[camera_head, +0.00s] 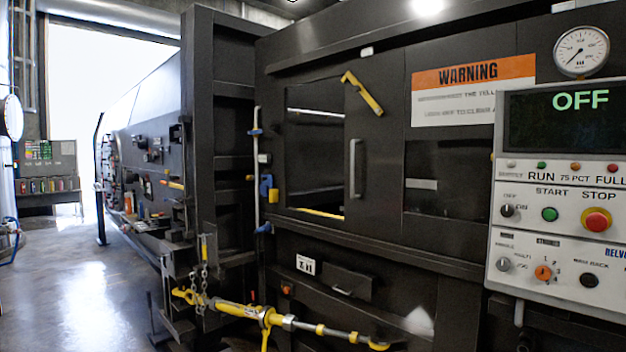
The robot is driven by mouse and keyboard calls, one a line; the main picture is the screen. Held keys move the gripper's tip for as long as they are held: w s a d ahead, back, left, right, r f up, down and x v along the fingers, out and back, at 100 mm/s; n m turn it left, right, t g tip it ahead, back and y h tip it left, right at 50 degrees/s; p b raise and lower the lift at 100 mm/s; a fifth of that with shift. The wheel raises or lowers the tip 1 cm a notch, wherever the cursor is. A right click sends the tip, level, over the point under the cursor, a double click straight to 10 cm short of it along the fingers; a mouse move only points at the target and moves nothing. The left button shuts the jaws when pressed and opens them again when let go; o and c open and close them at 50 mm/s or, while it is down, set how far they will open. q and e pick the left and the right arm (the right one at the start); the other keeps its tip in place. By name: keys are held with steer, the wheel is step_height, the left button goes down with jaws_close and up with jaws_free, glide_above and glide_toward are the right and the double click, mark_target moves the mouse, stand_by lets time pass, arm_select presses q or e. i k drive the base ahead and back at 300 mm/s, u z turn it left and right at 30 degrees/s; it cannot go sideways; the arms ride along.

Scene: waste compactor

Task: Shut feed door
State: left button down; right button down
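The feed door (378,170) appears to be the dark panel with a vertical grey handle (356,168) on the front of the black compactor. To the left of the handle is a dark rectangular opening (315,160) with a yellow strip along its bottom edge. The opening looks uncovered, with a grey bar showing inside near its top. A yellow latch bar (362,92) slants above the handle, its lower end to the right. Neither of my grippers is in view.
A control panel (560,190) reading OFF stands at the right, below a pressure gauge (581,52). A yellow-and-grey turnbuckle rod (265,315) with chains crosses low in front of the compactor. The floor (85,290) at the left is clear.

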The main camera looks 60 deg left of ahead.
mark_target(463, 95)
steer(key=u, duration=1.25)
steer(key=i, duration=1.55)
steer(key=u, duration=0.6)
